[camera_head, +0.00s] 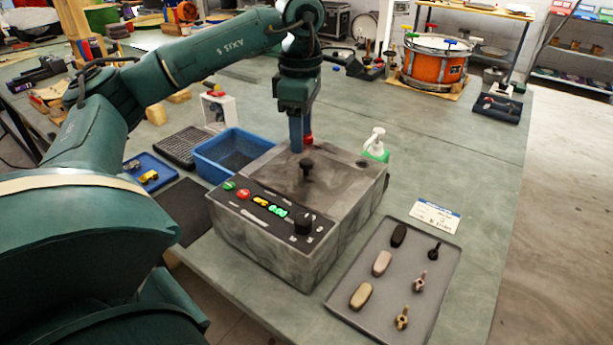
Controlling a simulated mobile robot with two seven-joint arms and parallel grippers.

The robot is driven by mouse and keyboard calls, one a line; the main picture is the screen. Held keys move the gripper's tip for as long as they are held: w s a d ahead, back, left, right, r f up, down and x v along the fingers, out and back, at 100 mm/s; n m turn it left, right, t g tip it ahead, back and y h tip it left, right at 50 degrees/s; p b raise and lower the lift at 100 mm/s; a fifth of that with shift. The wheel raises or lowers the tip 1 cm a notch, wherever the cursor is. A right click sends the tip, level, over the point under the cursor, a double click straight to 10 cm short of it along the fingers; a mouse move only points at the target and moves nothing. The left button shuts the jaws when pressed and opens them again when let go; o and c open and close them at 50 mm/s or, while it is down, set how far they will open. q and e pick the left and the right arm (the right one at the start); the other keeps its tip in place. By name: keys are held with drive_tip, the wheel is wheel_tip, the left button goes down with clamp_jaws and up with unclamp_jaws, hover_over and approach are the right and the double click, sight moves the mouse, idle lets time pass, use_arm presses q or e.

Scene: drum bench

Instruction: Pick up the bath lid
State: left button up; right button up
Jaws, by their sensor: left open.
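The bath lid (276,178) is a flat grey plate with a black knob (307,166) standing up from it. It lies on top of the grey bath (262,240), whose sloped front has lit buttons, a display and a dial. My left gripper (301,146) points down over the lid's far part, just behind the knob in the picture. Its fingers look blue and red. It is open and holds nothing that I can see. Whether the fingertips touch the lid, I cannot tell. My right gripper is not in view.
A blue bin (203,164) stands left of the bath, and a soap bottle (376,144) is behind it at right. A grey tray (447,262) with several small parts lies at front right. An orange drum (435,65) stands far back. The bench right of the tray is clear.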

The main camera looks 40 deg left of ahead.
sight(306, 161)
use_arm(q)
drive_tip(key=shift+w+d+f, duration=0.1)
drive_tip(key=shift+w+f, duration=0.1)
drive_tip(key=shift+f, duration=1.35)
drive_tip(key=shift+w+d+f, duration=0.1)
drive_tip(key=shift+w+f, duration=0.05)
drive_tip(key=shift+f, duration=1.4)
drive_tip(key=shift+c, duration=0.3)
clamp_jaws()
